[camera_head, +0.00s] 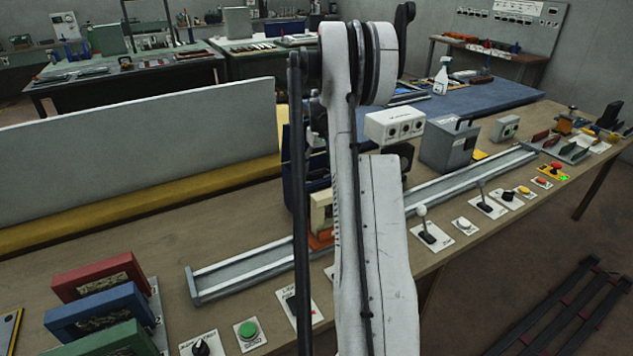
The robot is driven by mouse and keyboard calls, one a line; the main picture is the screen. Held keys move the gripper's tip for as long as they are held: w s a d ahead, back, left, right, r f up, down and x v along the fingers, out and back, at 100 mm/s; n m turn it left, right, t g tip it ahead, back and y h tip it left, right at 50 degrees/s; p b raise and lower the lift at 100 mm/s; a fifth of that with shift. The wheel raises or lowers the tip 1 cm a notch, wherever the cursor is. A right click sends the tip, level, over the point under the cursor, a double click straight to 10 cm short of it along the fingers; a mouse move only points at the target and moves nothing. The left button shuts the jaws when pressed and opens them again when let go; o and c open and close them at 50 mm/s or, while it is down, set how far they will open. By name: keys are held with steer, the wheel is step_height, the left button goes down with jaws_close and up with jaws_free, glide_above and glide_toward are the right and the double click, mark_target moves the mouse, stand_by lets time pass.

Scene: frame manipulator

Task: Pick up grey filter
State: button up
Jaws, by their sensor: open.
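I cannot pick out a grey filter in this view. A red block (98,276), a blue block (98,313) and a green block (110,342) stand in a row at the lower left, each with a worn label. A grey metal box (447,146) stands on the bench right of my arm; I cannot tell whether it bears on the filter. My arm rises through the middle of the view and hides part of the bench. My gripper does not show; it is hidden behind the arm or out of frame.
A long metal rail (240,272) runs diagonally along the wooden bench (170,235), with a cream block (321,213) on it beside my arm. Switches, levers and a green button (247,330) line the front edge. A grey panel (140,145) stands behind. Bare bench lies left of the rail.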

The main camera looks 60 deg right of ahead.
mark_target(317, 173)
steer(key=shift+w+f+p, duration=0.2)
steer(key=shift+f+p, duration=0.3)
steer(key=shift+f, duration=1.85)
steer(key=c, duration=1.3)
steer(key=shift+o, duration=0.2)
steer(key=shift+r, duration=0.1)
